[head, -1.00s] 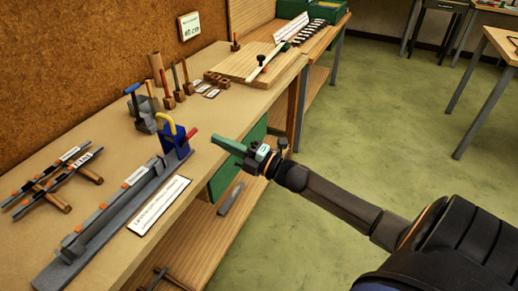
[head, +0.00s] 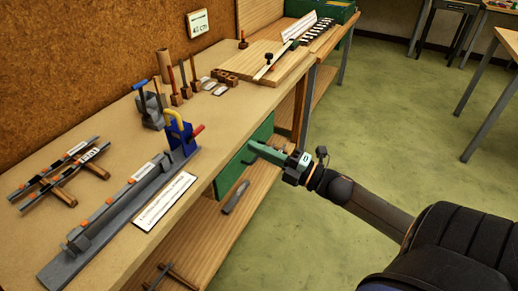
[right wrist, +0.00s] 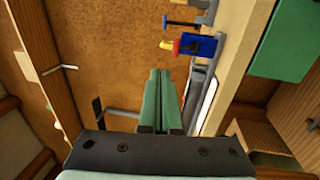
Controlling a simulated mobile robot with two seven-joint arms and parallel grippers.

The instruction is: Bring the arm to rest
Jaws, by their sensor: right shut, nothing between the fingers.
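My right gripper (head: 268,153) has green fingers and is in front of the workbench's front edge, beside the green panel under the bench top. It is shut and empty, and touches nothing that I can see. In the right wrist view its two green fingers (right wrist: 160,100) lie together, pointing towards the brown wall board. My right arm (head: 365,205) reaches in from the lower right of the head view. My left gripper is in neither view.
The workbench (head: 222,118) holds a blue vise-like tool (head: 180,135) on a long grey rail (head: 115,222), near the front edge. Metal strips on wooden bars (head: 60,170) lie at left. A lower wooden shelf (head: 205,240) is below.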

